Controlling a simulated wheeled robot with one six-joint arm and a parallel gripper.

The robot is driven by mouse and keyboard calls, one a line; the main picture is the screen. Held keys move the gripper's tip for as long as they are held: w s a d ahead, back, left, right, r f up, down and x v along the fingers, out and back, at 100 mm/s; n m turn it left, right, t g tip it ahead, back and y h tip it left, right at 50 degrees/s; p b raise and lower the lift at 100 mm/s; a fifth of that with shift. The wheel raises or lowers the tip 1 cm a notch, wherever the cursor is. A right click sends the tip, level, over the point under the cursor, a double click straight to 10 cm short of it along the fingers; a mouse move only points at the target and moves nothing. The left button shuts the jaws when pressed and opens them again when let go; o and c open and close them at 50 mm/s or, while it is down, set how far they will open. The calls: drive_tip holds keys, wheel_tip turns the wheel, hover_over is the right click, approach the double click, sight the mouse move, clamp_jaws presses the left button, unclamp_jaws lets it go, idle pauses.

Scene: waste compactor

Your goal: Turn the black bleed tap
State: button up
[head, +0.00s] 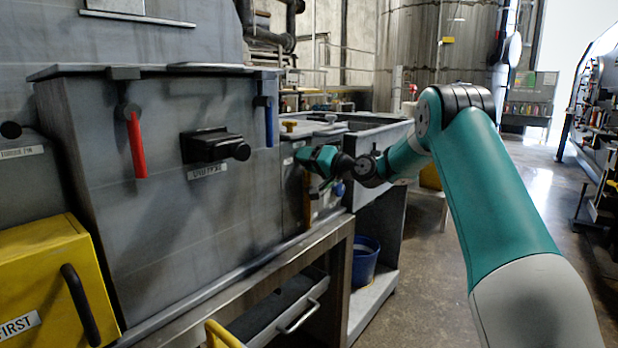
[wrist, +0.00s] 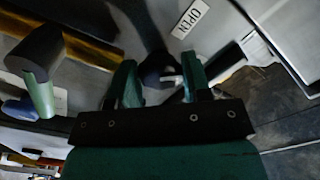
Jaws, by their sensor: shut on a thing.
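In the wrist view the two green fingers of my gripper (wrist: 160,76) stand on either side of a dark rounded tap (wrist: 156,68). The fingers are closed on it, and it looks like the black bleed tap. A white OPEN label (wrist: 190,18) is on the grey panel just beyond it. In the head view my gripper (head: 306,160) is at the right end of the grey machine front, beside a small side section. The tap is hidden behind my gripper there, so its angle cannot be told.
A red handle (head: 137,145), a blue handle (head: 269,122) and a black knobbed box (head: 212,146) are on the machine front. A yellow box (head: 45,285) stands at lower left. A blue bucket (head: 364,262) sits below the bench.

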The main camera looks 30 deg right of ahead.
drive_tip(key=n+b, duration=0.8)
drive_tip(key=b, duration=0.2)
drive_tip(key=shift+f, duration=0.1)
drive_tip(key=shift+b, duration=0.3)
drive_tip(key=o, duration=0.9)
drive_tip(key=b+v, duration=0.1)
drive_tip(key=v, duration=1.6)
drive_tip(key=shift+s, duration=0.2)
drive_tip(key=shift+d, duration=0.1)
